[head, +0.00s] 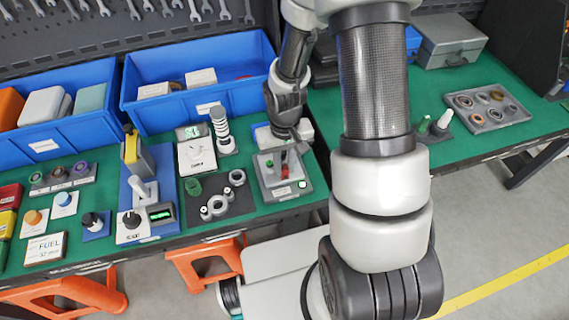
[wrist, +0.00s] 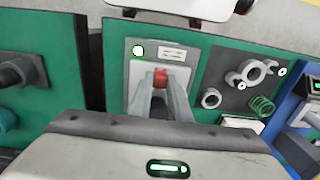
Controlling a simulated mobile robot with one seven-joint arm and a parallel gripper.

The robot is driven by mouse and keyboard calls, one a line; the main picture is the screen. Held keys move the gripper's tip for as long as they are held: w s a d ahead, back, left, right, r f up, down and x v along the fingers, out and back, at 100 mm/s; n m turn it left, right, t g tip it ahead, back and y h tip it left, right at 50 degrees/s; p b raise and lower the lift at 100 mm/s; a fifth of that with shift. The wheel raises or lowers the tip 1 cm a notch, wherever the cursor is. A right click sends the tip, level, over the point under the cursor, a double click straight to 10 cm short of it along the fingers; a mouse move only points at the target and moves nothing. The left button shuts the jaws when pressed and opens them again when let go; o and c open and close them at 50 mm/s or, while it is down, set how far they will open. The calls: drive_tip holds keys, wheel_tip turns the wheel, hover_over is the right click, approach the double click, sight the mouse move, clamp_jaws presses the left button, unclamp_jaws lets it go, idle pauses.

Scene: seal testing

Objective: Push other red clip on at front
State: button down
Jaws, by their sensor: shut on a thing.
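A grey test fixture (head: 290,190) stands near the front edge of the green bench. In the head view a small red part (head: 284,170) shows upright at the fixture, below my wrist. The fingers hide the surface under the clip, so I cannot tell whether it is seated. I cannot pick out a second red clip for certain.
Left of the fixture a dark mat (head: 232,205) holds grey rings and a green spring (head: 193,186). Blue bins (head: 195,85) line the back. A gap separates the right bench (head: 470,145).

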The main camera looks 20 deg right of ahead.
drive_tip(key=c, duration=1.6)
unclamp_jaws()
drive_tip(key=shift+o, duration=0.2)
drive_tip(key=shift+r+p, duration=2.6)
drive_tip(key=shift+r, duration=0.9)
drive_tip(key=shift+w+r, duration=0.1)
drive_tip(key=shift+r, duration=0.2)
drive_tip(key=s+r+t, duration=0.2)
drive_tip(key=s+r, duration=0.2)
drive_tip(key=r, duration=0.6)
drive_tip(key=s+r+t, duration=0.1)
drive_tip(key=s+r, duration=0.3)
drive_tip(key=r, duration=0.6)
drive_tip(key=s+r+t, duration=0.2)
drive_tip(key=s+r, duration=0.2)
drive_tip(key=r, duration=0.6)
drive_tip(key=shift+r+t, duration=0.15)
drive_tip(key=shift+t, duration=0.15)
